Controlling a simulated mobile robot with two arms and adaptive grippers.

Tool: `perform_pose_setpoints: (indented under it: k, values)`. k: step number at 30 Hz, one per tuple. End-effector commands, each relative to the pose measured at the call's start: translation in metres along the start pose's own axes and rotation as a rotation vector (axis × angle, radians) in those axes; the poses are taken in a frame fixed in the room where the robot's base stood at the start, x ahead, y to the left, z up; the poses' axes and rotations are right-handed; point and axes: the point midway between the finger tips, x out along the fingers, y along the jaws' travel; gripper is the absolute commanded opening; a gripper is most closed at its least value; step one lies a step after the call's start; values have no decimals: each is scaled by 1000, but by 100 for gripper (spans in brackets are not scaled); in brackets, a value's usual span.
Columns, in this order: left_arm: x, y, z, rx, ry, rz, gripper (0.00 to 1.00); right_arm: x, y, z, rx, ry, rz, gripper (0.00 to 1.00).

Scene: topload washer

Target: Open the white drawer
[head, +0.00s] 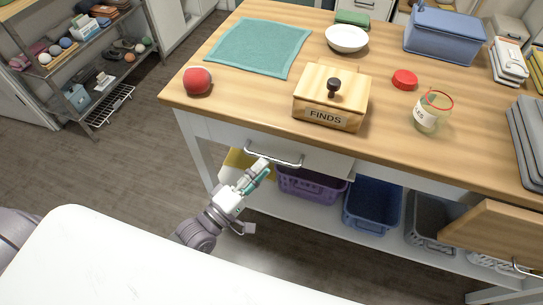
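The white drawer (318,160) is under the front edge of the wooden worktop, left of centre. Its curved metal handle (274,159) runs along the front. I cannot tell whether the drawer is fully closed or slightly out. My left gripper (263,167) is at the handle, its teal-padded fingers pointing up toward the bar's left half. The fingers overlap the handle in the picture, so contact and finger gap are unclear. My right gripper is not in view.
Purple (310,184) and blue (372,206) baskets stand on the shelf below. A wooden drawer front (495,235) juts out at right. Floor at left is clear.

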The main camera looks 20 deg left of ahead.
Motion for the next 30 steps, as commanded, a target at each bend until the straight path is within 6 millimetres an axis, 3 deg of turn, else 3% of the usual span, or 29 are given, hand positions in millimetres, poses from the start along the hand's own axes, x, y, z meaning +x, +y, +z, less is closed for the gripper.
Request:
perform_pose_setpoints:
  k: [3,7,19,26,30]
  values:
    - [22,1,0,1,0,2,37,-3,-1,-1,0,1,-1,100]
    - [36,0,0,1,0,0,37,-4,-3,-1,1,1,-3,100]
    - [43,-1,0,2,-1,-2,37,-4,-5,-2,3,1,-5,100]
    - [42,-1,0,2,-1,-2,1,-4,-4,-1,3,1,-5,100]
    - [42,-1,0,2,-1,-2,0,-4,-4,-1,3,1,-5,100]
